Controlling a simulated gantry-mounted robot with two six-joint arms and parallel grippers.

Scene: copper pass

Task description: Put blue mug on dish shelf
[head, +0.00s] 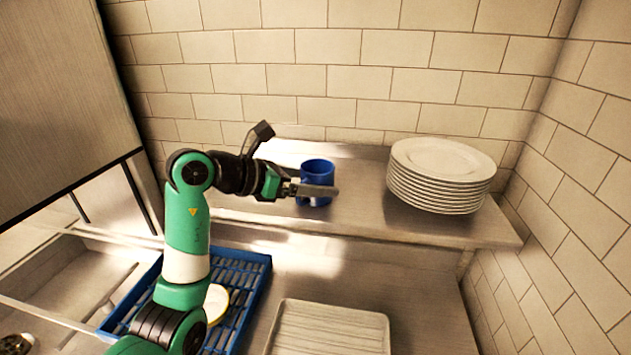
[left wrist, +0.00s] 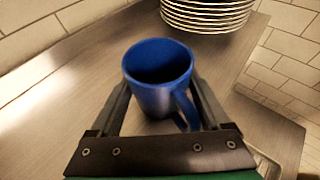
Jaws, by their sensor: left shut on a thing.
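The blue mug (head: 318,172) is upright at the metal dish shelf (head: 360,213), left of the plate stack. My left gripper (head: 318,188) reaches in from the left and is shut on the mug. In the left wrist view the blue mug (left wrist: 158,75) sits between the two fingers of my left gripper (left wrist: 158,100), with its open top and its handle toward the camera. I cannot tell whether the mug's base touches the shelf. My right gripper is not in view.
A stack of white plates (head: 440,175) stands on the shelf to the right, apart from the mug; it also shows in the left wrist view (left wrist: 208,14). A blue rack (head: 255,270) and a pale tray (head: 330,330) lie below. A tiled wall backs the shelf.

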